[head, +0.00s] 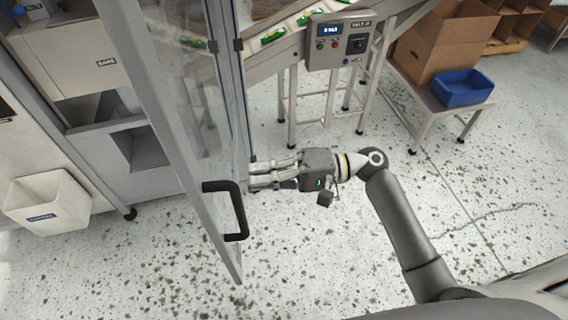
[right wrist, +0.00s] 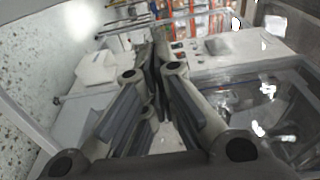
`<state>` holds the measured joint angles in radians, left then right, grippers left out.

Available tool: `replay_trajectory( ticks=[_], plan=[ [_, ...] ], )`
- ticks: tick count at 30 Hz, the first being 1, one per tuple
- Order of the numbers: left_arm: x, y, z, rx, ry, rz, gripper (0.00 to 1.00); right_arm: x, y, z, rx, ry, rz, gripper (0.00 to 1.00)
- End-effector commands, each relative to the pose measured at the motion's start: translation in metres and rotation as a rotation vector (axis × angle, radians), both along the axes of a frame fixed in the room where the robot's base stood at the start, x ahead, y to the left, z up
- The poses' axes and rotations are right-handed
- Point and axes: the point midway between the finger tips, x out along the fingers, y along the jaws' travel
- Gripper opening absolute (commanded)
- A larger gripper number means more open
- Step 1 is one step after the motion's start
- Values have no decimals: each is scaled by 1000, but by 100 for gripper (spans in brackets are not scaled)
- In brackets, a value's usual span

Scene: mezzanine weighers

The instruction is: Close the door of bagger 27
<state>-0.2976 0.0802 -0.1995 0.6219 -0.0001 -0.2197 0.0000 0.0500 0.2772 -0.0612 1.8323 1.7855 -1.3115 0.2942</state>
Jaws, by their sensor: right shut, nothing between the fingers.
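The door (head: 185,130) is a clear panel in a grey frame and stands open, swung out from the machine toward me. My right gripper (head: 250,173) is shut and empty, on the handle side of the door. Its fingers point left at the panel, just above the handle in the picture. I cannot tell whether they touch the panel. The shut fingers also show in the right wrist view (right wrist: 155,75). My left gripper is not in view.
A control box (head: 339,40) and a sloped conveyor with green packs (head: 273,37) stand behind. A blue bin (head: 463,88) and a cardboard box (head: 445,40) rest on a low stand at right. A white bin (head: 47,203) is at left. The speckled floor is clear.

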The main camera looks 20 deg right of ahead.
Motion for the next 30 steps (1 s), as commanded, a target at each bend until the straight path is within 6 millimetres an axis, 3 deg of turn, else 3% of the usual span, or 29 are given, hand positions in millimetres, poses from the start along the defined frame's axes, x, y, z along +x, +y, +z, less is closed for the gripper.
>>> replay_trajectory(
  ticks=[3, 10, 30],
  plan=[
    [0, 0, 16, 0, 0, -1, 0, 4, 25, 6, 4, 0, 1, 0],
    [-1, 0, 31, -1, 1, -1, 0, 8, 55, 3, 1, 2, -2, 0],
    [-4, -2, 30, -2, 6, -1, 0, 13, 68, -1, 1, 1, -11, 0]
  ],
)
